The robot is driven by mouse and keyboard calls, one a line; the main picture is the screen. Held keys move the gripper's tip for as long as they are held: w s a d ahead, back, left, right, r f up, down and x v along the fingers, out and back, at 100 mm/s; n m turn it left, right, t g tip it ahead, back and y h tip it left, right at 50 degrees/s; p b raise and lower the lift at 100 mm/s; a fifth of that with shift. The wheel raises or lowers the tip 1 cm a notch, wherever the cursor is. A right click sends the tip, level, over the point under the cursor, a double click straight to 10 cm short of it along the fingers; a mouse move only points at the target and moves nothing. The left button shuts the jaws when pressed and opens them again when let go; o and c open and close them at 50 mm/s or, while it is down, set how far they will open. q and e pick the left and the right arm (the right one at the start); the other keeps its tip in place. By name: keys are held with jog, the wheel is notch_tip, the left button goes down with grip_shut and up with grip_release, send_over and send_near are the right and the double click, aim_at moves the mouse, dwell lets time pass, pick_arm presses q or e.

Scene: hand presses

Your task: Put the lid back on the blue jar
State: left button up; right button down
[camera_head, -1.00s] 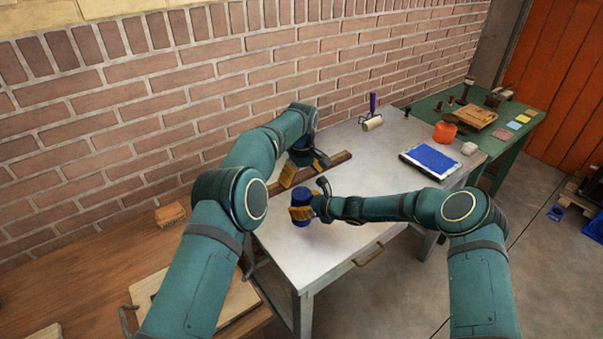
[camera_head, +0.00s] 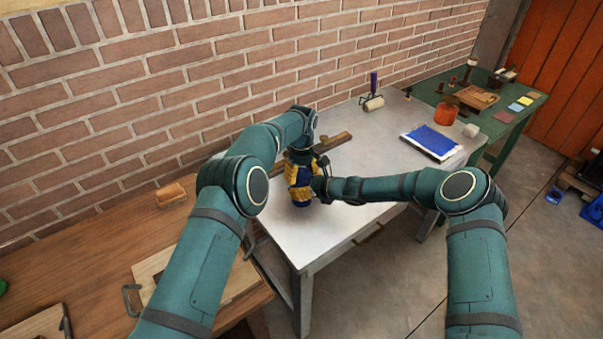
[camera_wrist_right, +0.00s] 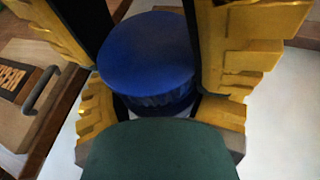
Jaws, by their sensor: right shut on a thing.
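The blue jar (camera_head: 300,204) is upright over the near part of the pale worktable, its lower part showing below the fingers. My right gripper (camera_head: 303,193) comes in from the right and is shut on it. My left gripper (camera_head: 300,178) points down from above, its yellow fingers around the jar's top. In the right wrist view, a smooth blue round top, seemingly the lid (camera_wrist_right: 147,52), sits above the darker jar body (camera_wrist_right: 160,104), between large yellow fingers. Whether the left fingers grip it, and whether it is fully seated, I cannot tell.
The pale worktable (camera_head: 345,218) is clear to the right of the jar. A wooden bar (camera_head: 328,146) lies behind my grippers. A roller (camera_head: 373,103) stands at the back, and a blue pad (camera_head: 432,139) lies at the right. A brick wall closes the back.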

pick_arm(q)
jog(key=c, duration=0.3)
jog(key=shift+m, duration=1.7)
jog(key=o, duration=1.2)
jog(key=shift+o, duration=0.2)
jog(key=shift+r, duration=2.3)
jog(key=shift+o, duration=1)
